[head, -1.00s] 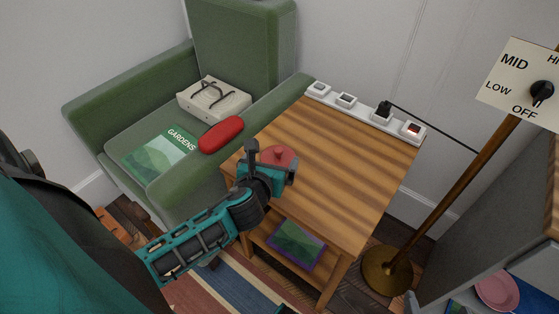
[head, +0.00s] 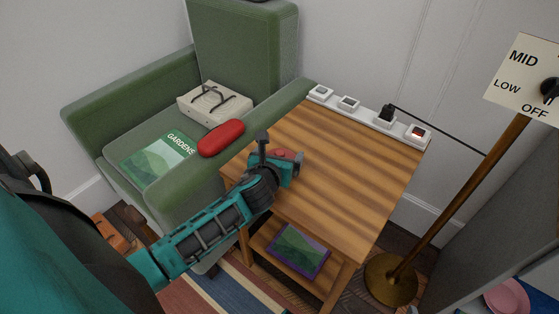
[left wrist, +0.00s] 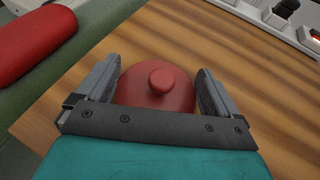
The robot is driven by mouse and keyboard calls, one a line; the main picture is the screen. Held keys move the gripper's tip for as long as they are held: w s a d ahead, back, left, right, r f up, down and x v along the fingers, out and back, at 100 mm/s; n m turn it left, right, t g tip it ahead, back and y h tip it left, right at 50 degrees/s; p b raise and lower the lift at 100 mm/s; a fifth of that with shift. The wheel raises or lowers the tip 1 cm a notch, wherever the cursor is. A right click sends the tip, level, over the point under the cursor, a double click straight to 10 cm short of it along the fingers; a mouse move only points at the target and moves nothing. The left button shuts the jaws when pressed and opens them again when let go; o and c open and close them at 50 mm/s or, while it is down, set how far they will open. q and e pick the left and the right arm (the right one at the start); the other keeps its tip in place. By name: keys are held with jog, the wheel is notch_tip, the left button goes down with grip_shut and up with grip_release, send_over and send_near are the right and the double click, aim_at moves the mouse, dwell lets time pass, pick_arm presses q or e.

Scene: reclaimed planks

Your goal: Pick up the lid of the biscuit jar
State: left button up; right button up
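The biscuit jar's red lid (left wrist: 150,97) with its round knob (left wrist: 161,79) shows in the left wrist view, between the two fingers of my left gripper (left wrist: 157,85). The fingers are spread, one on each side of the lid. Whether they touch it I cannot tell. In the head view my left gripper (head: 283,158) is over the left part of the wooden side table (head: 345,170) and hides most of the lid (head: 281,153). The jar body is hidden. My right gripper is not in view.
A power strip (head: 365,115) with a black plug lies along the table's back edge. A brass lamp stand (head: 440,205) rises at the right. The table's middle is clear.

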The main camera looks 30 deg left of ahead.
aim_at(279, 152)
pick_arm(q)
jog(key=c, duration=0.5)
notch_tip(279, 152, up, 20)
jog(key=p, duration=0.9)
